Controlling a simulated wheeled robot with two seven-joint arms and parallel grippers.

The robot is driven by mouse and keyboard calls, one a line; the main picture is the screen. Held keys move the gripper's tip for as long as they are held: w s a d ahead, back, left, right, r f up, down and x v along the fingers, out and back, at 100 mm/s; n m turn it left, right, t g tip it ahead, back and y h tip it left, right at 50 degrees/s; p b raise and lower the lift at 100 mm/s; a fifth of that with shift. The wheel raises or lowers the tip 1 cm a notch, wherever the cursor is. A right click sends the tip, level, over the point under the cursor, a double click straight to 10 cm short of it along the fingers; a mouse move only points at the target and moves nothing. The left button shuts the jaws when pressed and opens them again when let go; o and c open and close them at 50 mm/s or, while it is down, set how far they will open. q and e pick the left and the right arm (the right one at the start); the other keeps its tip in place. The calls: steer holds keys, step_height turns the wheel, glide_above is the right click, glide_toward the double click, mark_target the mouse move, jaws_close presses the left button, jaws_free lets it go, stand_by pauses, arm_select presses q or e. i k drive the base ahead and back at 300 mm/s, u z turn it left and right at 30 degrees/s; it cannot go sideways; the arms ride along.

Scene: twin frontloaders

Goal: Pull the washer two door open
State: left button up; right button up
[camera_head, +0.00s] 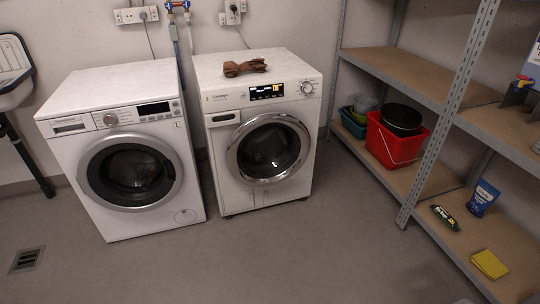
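Two white front-loading machines stand side by side against the back wall. The left washer (90,92) has a round door (131,171) with a wide grey ring and dark glass, and it looks shut. The right washer (215,148) has a round door (268,149) with a shiny chrome ring and dark glass, and it also looks shut. I cannot read a number on either machine, so I cannot tell which is washer two. Neither of my grippers shows in the head view.
A brown cloth or glove (245,67) lies on the right machine. A metal shelf rack (413,187) stands at right, holding a red bucket (389,145), a blue pouch (483,197) and a yellow cloth (489,264). The grey floor (270,255) in front is clear, with a drain (27,260) at left.

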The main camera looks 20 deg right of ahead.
mark_target(269, 156)
steer(key=i, duration=2.15)
steer(key=z, duration=0.05)
